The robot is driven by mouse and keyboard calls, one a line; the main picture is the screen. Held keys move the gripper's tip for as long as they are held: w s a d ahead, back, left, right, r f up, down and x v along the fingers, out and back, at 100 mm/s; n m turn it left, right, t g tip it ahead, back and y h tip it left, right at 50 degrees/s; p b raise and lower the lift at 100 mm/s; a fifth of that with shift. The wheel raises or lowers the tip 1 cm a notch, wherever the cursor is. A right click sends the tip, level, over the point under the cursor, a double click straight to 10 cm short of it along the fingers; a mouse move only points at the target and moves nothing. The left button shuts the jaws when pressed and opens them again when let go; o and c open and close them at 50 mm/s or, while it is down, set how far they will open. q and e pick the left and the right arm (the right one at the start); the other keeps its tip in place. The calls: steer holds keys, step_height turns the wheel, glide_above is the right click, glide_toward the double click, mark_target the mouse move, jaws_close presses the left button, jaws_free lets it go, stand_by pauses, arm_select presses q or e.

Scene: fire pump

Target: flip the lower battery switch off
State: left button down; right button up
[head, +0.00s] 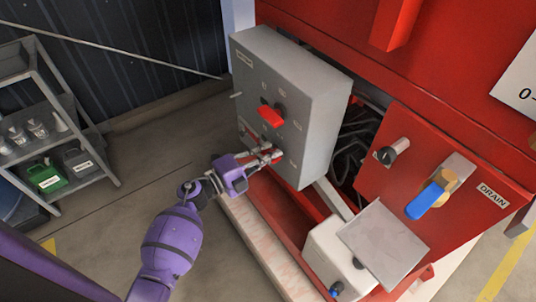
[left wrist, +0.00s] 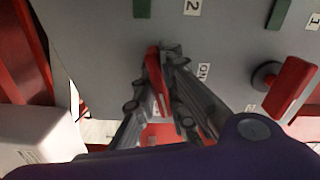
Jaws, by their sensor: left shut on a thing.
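The grey control box (head: 283,95) stands on the red pump frame, its front facing my left arm. The upper switch, with a red handle (head: 271,116), sits mid-panel; it also shows at the right in the left wrist view (left wrist: 293,86). My left gripper (head: 271,155) is at the lower part of the panel, shut on the red handle of the lower battery switch (left wrist: 155,78). In the head view the fingers cover most of that switch. An ON label (left wrist: 204,72) is beside the fingers, and a "2" label (left wrist: 192,7) is above. My right gripper is out of view.
A red panel with a black knob (head: 392,151) and a blue-handled drain valve (head: 430,197) is to the right. A white box (head: 335,252) and grey plate (head: 383,243) are below it. A shelf (head: 48,110) stands at the left; the floor between is open.

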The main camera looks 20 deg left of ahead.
arm_select(q)
steer(key=shift+s+f+m+b, duration=0.1)
steer(key=shift+f+m+b, duration=0.25)
steer(key=shift+m, duration=0.35)
steer(key=shift+r+m+b, duration=0.15)
steer(key=shift+m+b, duration=0.25)
steer(key=shift+m, duration=0.4)
steer(key=shift+r, duration=0.2)
steer(key=c, duration=1.8)
jaws_free()
steer(key=shift+a, duration=0.1)
steer(key=v, duration=1.1)
steer(key=shift+s+a, duration=0.25)
steer(key=shift+s, duration=0.1)
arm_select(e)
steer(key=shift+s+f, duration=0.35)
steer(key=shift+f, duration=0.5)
